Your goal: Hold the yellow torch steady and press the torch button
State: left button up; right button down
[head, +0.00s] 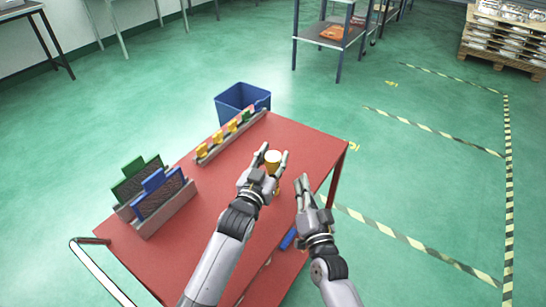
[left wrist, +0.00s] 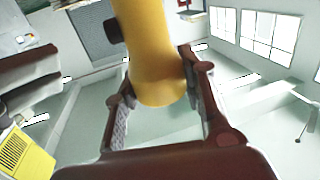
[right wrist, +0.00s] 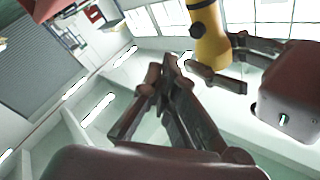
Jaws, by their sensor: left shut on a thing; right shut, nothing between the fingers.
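The yellow torch (head: 273,158) is held above the red table by my left gripper (head: 272,165). In the left wrist view the torch (left wrist: 158,60) stands between the two fingers of my left gripper (left wrist: 160,95), with a dark knob, perhaps the button, on its left side. In the right wrist view the torch (right wrist: 208,40) has a dark band and a dark knob near its lower part. My right gripper (head: 302,183) is shut and empty, a little to the right of the torch and apart from it. Its fingertips (right wrist: 168,68) meet in the right wrist view.
The red table (head: 215,190) carries a rail (head: 225,140) of several yellow and coloured items and a rack (head: 165,210) with green and blue panels. A blue bin (head: 240,100) stands beyond the table. A blue object (head: 288,238) lies near the right edge.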

jog(key=shift+w+a, duration=0.8)
jog(key=shift+a, duration=0.35)
jog(key=shift+a, duration=0.1)
dwell(0.6)
jog(key=shift+w+a, duration=0.1)
pick_arm(q)
jog(key=shift+s+d+r, duration=0.1)
jog(key=shift+s+d, duration=0.05)
jog(key=shift+d, duration=0.05)
pick_arm(e)
jog(key=shift+r, duration=0.15)
pick_arm(q)
jog(key=shift+s+d+r, duration=0.1)
jog(key=shift+d+r, duration=0.05)
pick_arm(e)
jog(key=shift+a+r, duration=0.3)
jog(key=shift+w+a, duration=0.15)
jog(key=shift+a, duration=0.05)
dwell(0.3)
jog(key=shift+s+d+f, duration=0.2)
jog(key=shift+d+f, duration=0.05)
jog(key=shift+f, duration=0.1)
jog(key=shift+s, duration=0.1)
